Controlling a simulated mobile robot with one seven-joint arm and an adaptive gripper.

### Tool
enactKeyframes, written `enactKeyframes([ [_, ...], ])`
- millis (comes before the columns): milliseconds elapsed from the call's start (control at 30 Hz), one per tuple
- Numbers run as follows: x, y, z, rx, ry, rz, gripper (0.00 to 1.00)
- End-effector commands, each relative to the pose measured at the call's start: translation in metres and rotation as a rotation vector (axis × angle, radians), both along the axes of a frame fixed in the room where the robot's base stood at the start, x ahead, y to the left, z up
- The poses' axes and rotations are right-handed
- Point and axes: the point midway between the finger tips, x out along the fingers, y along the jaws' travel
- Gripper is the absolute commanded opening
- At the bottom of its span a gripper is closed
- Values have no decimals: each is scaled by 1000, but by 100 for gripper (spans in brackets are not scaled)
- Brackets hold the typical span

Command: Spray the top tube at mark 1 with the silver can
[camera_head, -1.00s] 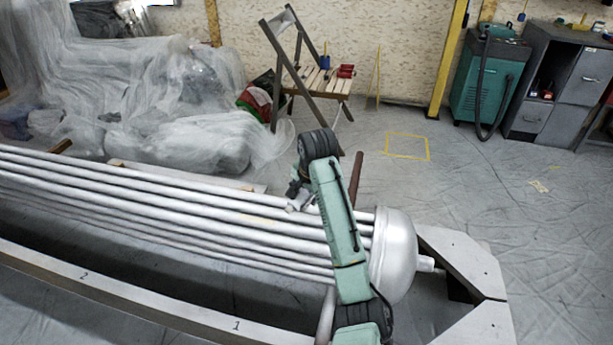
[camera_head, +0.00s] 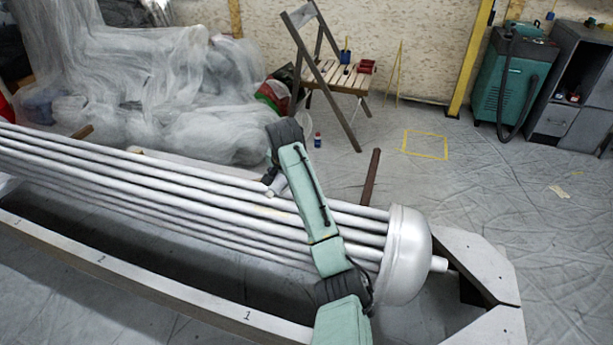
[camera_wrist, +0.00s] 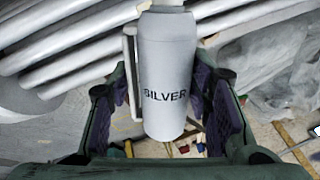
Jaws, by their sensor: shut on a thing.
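The silver can (camera_wrist: 166,75), a grey-white cylinder lettered "SILVER", stands between my gripper's (camera_wrist: 168,92) fingers in the wrist view. My gripper is shut on it. In the head view the can (camera_head: 278,187) shows small at the end of my arm, partly hidden by my gripper (camera_head: 272,178), close by the top tube. The top tube (camera_head: 350,207) is the farthest of several long silver tubes, which run from the left to a rounded end cap. Mark 1 (camera_head: 247,315) is a "1" on the pale front beam. I cannot tell whether spray is coming out.
The end cap (camera_head: 402,258) closes the bundle at right. A folding chair (camera_head: 335,75) stands behind, with a small bottle (camera_head: 317,140) on the floor near it. Plastic-draped goods (camera_head: 150,85) fill the back left. A brown bar (camera_head: 371,177) sticks up behind the tubes.

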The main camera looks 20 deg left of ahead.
Motion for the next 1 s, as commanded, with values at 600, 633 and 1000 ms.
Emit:
enactKeyframes([
  [600,4,113,1,2,-2,-1,35],
  [633,4,114,1,1,-3,0,35],
  [1000,4,115,1,2,-2,-1,39],
])
